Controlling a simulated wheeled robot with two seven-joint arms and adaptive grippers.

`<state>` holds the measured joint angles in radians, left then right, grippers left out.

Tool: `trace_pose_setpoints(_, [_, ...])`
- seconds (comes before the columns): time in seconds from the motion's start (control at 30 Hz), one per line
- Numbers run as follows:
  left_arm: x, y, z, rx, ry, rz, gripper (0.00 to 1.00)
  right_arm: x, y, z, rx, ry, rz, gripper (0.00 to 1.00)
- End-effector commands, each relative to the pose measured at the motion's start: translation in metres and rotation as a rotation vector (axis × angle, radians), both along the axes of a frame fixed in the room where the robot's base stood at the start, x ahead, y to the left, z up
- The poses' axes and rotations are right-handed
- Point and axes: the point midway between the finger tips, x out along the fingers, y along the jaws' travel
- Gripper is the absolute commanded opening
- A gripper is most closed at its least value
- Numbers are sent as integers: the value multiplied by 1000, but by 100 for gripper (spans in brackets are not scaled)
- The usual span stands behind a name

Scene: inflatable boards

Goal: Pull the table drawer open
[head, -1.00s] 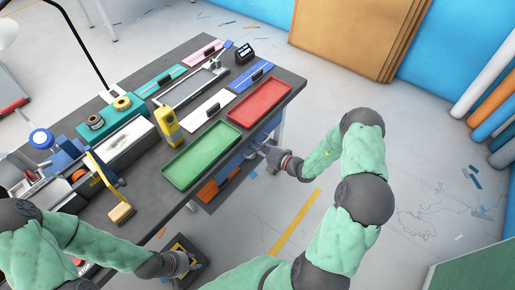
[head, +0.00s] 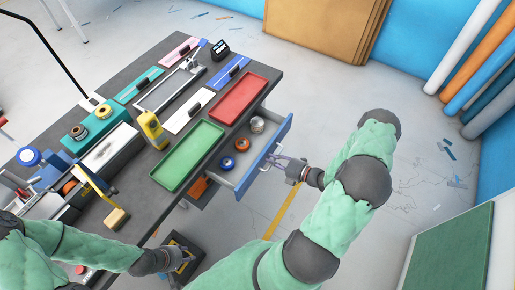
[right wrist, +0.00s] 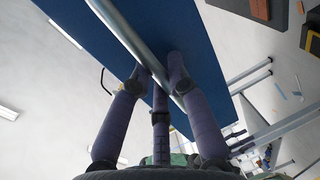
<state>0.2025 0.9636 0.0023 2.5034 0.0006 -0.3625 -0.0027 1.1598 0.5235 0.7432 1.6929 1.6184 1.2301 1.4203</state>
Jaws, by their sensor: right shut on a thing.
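The table drawer (head: 264,153) stands pulled out from under the right side of the dark table (head: 170,82). Its front is blue, and several round rolls lie inside. In the right wrist view, a silver bar handle (right wrist: 122,36) runs across the blue drawer front (right wrist: 180,28). My right gripper (head: 278,162) is at the drawer front, its fingers shut on the handle; the fingers (right wrist: 160,78) also show in the right wrist view. My left gripper (head: 186,258) hangs low beside the table's near side, away from the drawer; its fingers are too small to read.
A green tray (head: 187,155) and a red tray (head: 238,97) lie on the tabletop above the drawer. A dark box (head: 180,262) with yellow is near my left gripper. A green board (head: 455,250) stands at the lower right.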

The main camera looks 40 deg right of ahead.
Motion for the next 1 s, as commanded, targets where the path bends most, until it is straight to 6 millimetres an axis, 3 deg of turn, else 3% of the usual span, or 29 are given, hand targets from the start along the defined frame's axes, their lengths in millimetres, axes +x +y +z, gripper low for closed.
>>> trace_pose_setpoints(0.2, [0, 0, 12, 0, 0, 0, 40, -48, -20, 1, 1, 3, -4, 0])
trace_pose_setpoints(0.4, [0, 0, 16, 0, 0, 0, 40, -75, -30, 0, 1, 0, 0, 0])
trace_pose_setpoints(0.63, [0, 0, 18, 0, 0, 0, 40, -89, -36, -1, 0, 0, 2, 0])
trace_pose_setpoints(1.0, [0, 0, 18, 0, 0, 0, 40, -91, -37, -1, 0, 0, 2, 0])
